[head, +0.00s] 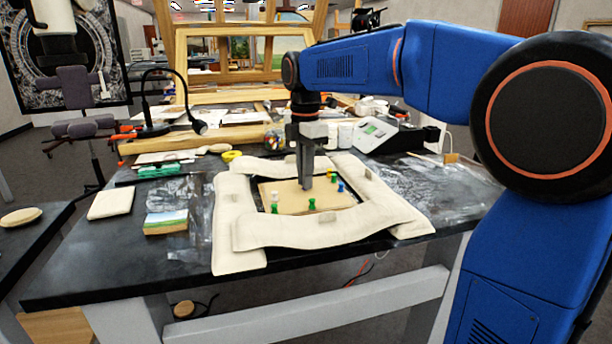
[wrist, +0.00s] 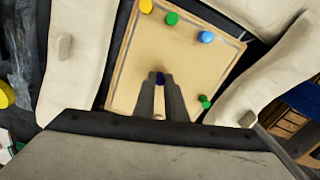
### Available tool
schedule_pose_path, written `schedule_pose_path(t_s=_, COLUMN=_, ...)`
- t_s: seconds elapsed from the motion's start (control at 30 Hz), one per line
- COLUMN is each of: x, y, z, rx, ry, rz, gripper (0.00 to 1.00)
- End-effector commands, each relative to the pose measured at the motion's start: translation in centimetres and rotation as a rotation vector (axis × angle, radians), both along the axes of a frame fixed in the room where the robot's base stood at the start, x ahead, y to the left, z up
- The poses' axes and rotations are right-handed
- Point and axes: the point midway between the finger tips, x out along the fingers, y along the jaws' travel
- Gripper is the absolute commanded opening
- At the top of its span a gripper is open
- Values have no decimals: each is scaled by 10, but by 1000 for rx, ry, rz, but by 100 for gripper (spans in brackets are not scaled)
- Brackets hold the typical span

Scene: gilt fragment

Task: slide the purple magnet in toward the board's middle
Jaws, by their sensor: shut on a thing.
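The tan board (head: 292,207) lies flat on the table inside a ring of cream padded pieces. My gripper (head: 306,186) points down with its fingertips at the board, near its middle. In the wrist view my gripper (wrist: 160,82) is shut on a small dark blue-purple magnet (wrist: 160,77), the purple magnet. Only its top shows between the fingertips, over bare board. In the head view the fingers hide it.
A green magnet (wrist: 205,101), a blue one (wrist: 206,37), another green one (wrist: 172,18) and a yellow one (wrist: 146,5) stand near the board's edges. Cream padding (head: 300,231) surrounds the board. Bare board lies around the fingertips.

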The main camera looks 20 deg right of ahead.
Motion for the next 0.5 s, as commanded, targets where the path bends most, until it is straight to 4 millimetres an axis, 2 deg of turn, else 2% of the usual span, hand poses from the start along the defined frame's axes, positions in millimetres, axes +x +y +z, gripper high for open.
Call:
schedule_pose_path(t_s=0.07, x=0, y=0, z=0, rx=0, ry=0, rz=0, gripper=0)
schedule_pose_path(t_s=0.1, x=0, y=0, z=0, rx=0, ry=0, rz=0, gripper=18)
schedule_pose_path(t_s=0.17, x=0, y=0, z=0, rx=0, ry=0, rz=0, gripper=32)
schedule_pose_path(t_s=0.5, x=0, y=0, z=2, rx=0, ry=0, rz=0, gripper=33)
